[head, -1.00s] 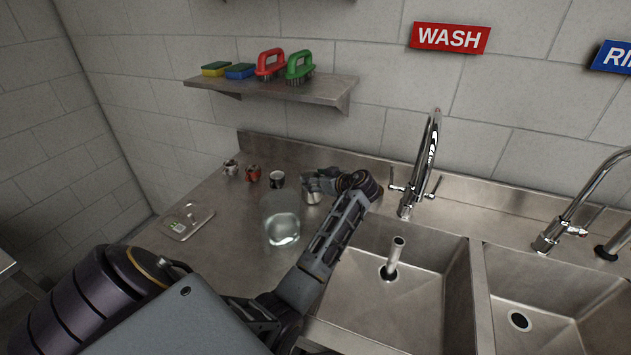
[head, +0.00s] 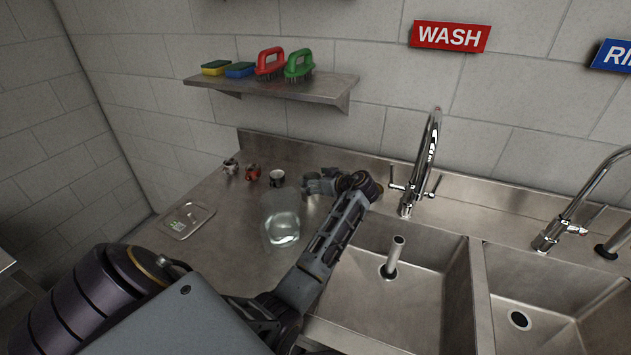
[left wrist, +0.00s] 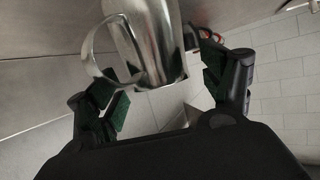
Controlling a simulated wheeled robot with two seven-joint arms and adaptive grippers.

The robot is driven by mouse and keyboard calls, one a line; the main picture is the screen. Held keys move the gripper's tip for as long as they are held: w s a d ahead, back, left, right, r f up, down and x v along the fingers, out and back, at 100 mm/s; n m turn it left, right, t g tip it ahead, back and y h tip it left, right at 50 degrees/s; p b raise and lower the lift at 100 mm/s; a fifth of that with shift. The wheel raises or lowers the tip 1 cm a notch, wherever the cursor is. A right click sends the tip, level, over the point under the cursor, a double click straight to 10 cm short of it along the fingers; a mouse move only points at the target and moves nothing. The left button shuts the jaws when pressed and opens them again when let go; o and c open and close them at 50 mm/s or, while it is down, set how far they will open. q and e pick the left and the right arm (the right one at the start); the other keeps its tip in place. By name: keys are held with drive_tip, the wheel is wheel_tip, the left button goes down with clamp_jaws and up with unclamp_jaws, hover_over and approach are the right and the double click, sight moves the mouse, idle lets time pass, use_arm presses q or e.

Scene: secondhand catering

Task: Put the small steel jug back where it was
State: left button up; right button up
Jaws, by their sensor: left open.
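The small steel jug (left wrist: 150,42) shows in the left wrist view as a shiny metal body with a loop handle on its left. It sits at the top of that view, between and beyond my spread fingers. My left gripper (left wrist: 165,88) is open, with dark green pads on its fingers. In the head view, my left gripper (head: 318,184) is over the back of the steel counter, left of the wash tap. The jug is mostly hidden there by the gripper. I cannot tell whether a finger touches it. My right gripper is not in view.
A clear container (head: 281,222) stands in front of the gripper. A dark cup (head: 277,178), a red one (head: 253,173) and a grey one (head: 230,167) stand to the left. The wash sink (head: 430,285) is to the right.

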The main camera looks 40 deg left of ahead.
use_arm(q)
drive_tip(key=shift+r, duration=0.1)
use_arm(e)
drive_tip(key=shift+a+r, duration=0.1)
use_arm(q)
drive_tip(key=shift+d+r, duration=0.15)
drive_tip(key=shift+d, duration=0.3)
drive_tip(key=b+v, duration=0.1)
drive_tip(key=v, duration=0.5)
drive_tip(key=shift+d+r, duration=0.2)
drive_tip(key=shift+d, duration=0.05)
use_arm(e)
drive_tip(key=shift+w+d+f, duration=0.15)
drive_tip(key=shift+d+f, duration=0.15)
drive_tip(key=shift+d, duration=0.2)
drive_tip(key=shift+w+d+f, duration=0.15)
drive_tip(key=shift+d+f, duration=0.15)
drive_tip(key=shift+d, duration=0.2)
use_arm(q)
drive_tip(key=shift+s, duration=0.15)
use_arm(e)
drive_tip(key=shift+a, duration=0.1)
